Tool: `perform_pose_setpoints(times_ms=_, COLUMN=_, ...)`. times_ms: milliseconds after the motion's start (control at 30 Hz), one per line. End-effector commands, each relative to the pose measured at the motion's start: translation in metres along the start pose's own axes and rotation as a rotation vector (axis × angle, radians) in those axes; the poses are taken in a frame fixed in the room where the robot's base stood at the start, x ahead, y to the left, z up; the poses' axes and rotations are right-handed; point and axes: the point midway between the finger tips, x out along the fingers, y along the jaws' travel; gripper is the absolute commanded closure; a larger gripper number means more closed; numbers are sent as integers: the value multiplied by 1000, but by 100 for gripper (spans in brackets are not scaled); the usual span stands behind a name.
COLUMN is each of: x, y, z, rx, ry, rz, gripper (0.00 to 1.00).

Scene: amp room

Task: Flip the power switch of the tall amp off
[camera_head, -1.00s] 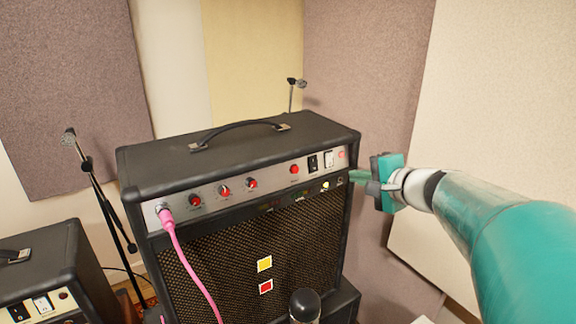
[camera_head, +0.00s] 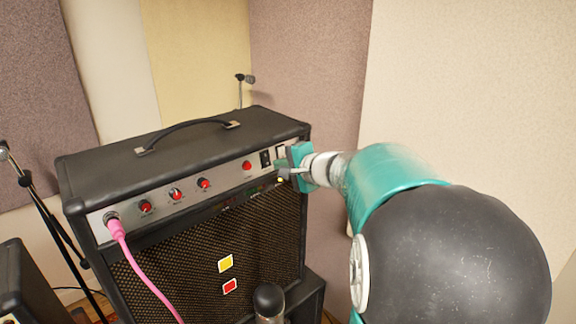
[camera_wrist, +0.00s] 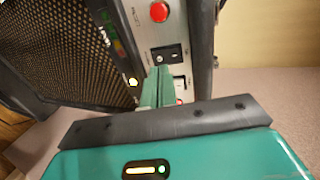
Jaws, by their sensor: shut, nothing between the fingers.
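The tall amp (camera_head: 190,165) is black, with a silver control panel along its upper front. At the panel's right end are a black rocker switch (camera_head: 265,158) and a white rocker switch (camera_head: 281,152). My gripper (camera_head: 283,169) is shut and empty, its fingertips in front of the panel by the white switch. In the wrist view the black switch (camera_wrist: 166,54) shows just beyond the fingers (camera_wrist: 157,84). The white switch (camera_wrist: 180,82) is partly hidden beside them. I cannot tell whether the fingertips touch the panel, or which switch is the power switch.
A pink cable (camera_head: 135,265) is plugged into the panel's left end. A smaller amp (camera_head: 22,280) stands at lower left, near a microphone stand (camera_head: 50,215). A microphone (camera_head: 268,300) stands before the grille. A wall lies behind and right.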

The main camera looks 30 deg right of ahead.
Motion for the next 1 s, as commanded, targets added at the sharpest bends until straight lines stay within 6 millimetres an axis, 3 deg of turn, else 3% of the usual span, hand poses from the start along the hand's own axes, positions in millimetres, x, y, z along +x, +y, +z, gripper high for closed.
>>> perform_pose_setpoints(times_ms=233, x=30, y=0, z=0, rx=0, ry=0, rz=1, gripper=100)
perform_pose_setpoints(times_ms=1000, x=43, y=3, z=0, rx=0, ry=-1, rz=2, gripper=100)
